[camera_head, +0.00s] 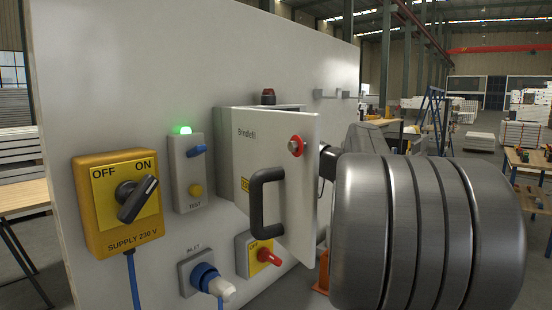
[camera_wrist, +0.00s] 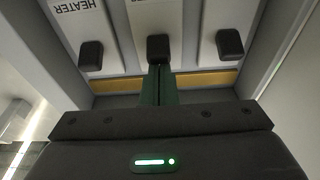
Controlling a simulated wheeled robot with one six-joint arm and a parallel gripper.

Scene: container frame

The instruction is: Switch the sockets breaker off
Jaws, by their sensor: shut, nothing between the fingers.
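In the wrist view three breakers with black toggles sit side by side inside the box. The left toggle (camera_wrist: 90,55) is under a label reading HEATER, seen upside down. The middle toggle (camera_wrist: 158,48) and the right toggle (camera_wrist: 229,43) show no readable label, so I cannot tell which is the sockets breaker. My gripper (camera_wrist: 159,72) is shut and empty, its green fingertips right at the lower end of the middle toggle. I cannot tell whether they touch it. In the head view the open box door (camera_head: 282,185) hides the breakers and my gripper.
The door has a black handle (camera_head: 266,205) and a red knob (camera_head: 296,146). On the panel are a yellow supply switch (camera_head: 112,235) turned towards ON, a test unit (camera_head: 186,180) with a lit green lamp, a plugged blue inlet (camera_head: 205,279), and a red-handled yellow switch (camera_head: 268,257).

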